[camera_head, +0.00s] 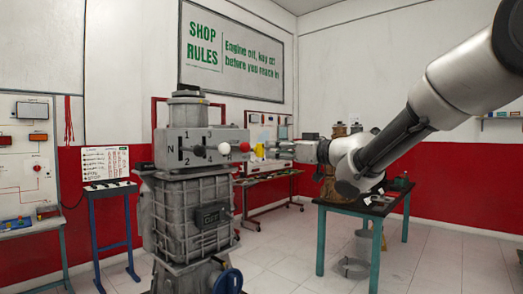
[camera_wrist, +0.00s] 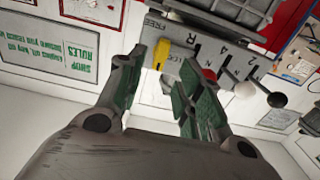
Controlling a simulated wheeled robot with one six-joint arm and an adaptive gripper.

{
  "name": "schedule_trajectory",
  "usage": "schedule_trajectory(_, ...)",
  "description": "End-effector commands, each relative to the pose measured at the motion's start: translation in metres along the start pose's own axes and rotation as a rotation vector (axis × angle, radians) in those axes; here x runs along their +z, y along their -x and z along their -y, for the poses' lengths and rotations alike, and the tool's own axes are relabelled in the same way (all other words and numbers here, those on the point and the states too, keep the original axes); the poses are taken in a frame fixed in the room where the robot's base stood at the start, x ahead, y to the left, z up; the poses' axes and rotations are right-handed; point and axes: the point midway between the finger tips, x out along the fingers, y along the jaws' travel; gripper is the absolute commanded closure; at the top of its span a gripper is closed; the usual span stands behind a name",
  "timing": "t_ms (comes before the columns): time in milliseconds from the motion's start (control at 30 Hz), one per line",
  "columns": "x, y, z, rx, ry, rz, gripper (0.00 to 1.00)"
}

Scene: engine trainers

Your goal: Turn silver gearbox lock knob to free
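The silver-grey gearbox (camera_head: 205,205) stands on a stand left of centre in the head view. A yellow lock knob (camera_head: 259,150) is on the right end of its selector panel. In the wrist view the yellow knob (camera_wrist: 162,54) is a short bar between a FREE label (camera_wrist: 153,25) and a LOCK label (camera_wrist: 179,58); its exact setting is hard to tell. My gripper (camera_head: 270,149) is at the knob from the right. In the wrist view my gripper (camera_wrist: 160,72) is open, one fingertip on each side of the knob, with gaps visible.
Shift levers with black (camera_head: 198,150), white (camera_head: 224,148) and red (camera_head: 245,147) balls stick out beside the knob; the red one is close to my right finger in the wrist view. A dark-topped table (camera_head: 385,203) stands to the right. Open floor lies in front.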

Motion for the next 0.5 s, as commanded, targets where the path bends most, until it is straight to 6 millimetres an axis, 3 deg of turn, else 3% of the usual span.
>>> schedule_trajectory(300,0.002,-0.052,0.001,0.0,-0.002,0.003,0.64)
schedule_trajectory(500,0.001,-0.069,0.0,0.002,-0.001,0.003,0.64)
